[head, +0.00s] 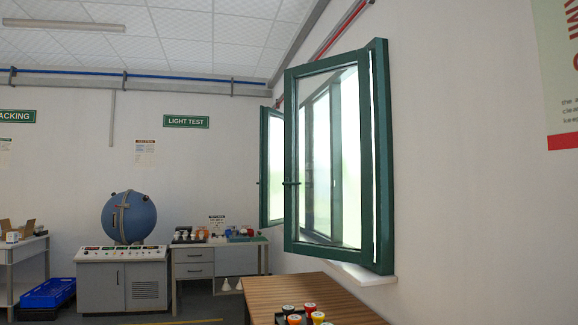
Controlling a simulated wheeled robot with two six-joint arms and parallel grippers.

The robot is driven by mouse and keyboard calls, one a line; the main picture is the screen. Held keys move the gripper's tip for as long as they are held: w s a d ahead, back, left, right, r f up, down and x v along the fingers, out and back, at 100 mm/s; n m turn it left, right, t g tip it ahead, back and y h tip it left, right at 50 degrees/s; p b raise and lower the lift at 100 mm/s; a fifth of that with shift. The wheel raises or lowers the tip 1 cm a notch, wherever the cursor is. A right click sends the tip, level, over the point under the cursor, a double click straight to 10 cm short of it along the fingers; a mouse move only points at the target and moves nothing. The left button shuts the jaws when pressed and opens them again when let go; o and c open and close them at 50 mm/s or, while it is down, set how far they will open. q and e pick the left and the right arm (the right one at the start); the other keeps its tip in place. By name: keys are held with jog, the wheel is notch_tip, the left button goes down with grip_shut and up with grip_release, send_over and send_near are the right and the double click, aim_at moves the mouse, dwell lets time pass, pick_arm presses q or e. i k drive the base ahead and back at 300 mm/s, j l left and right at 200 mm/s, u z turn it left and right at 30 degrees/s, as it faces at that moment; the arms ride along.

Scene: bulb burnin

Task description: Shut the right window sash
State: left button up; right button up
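The right window sash (366,160) is the near, large green-framed one on the right-hand wall. It stands open, swung into the room, its right side by the green window frame (382,160). A dark handle (291,183) sits on its left stile. Through its glass I see green uprights and bright outdoors. The other sash (265,165) is farther off, left of it, and also stands open. Neither of my grippers is in view.
A wooden slatted table (285,290) with several small coloured-topped items (293,318) stands below the window. A white sill (355,273) juts out under the frame. A desk (195,262) and a blue sphere on a cabinet (128,217) stand at the back.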

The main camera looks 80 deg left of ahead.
aim_at(359, 58)
jog(key=u, duration=2.2)
jog(key=i+j+z, duration=0.15)
jog(key=z, duration=0.25)
jog(key=i+j+z, duration=0.1)
jog(key=z, duration=0.3)
jog(key=i+j+z, duration=0.1)
jog(key=j+z, duration=0.15)
jog(key=z, duration=0.15)
jog(key=i+j+z, duration=0.2)
jog(key=j+z, duration=0.15)
jog(key=j, duration=0.85)
jog(key=j+z, duration=0.4)
jog(key=j, duration=0.8)
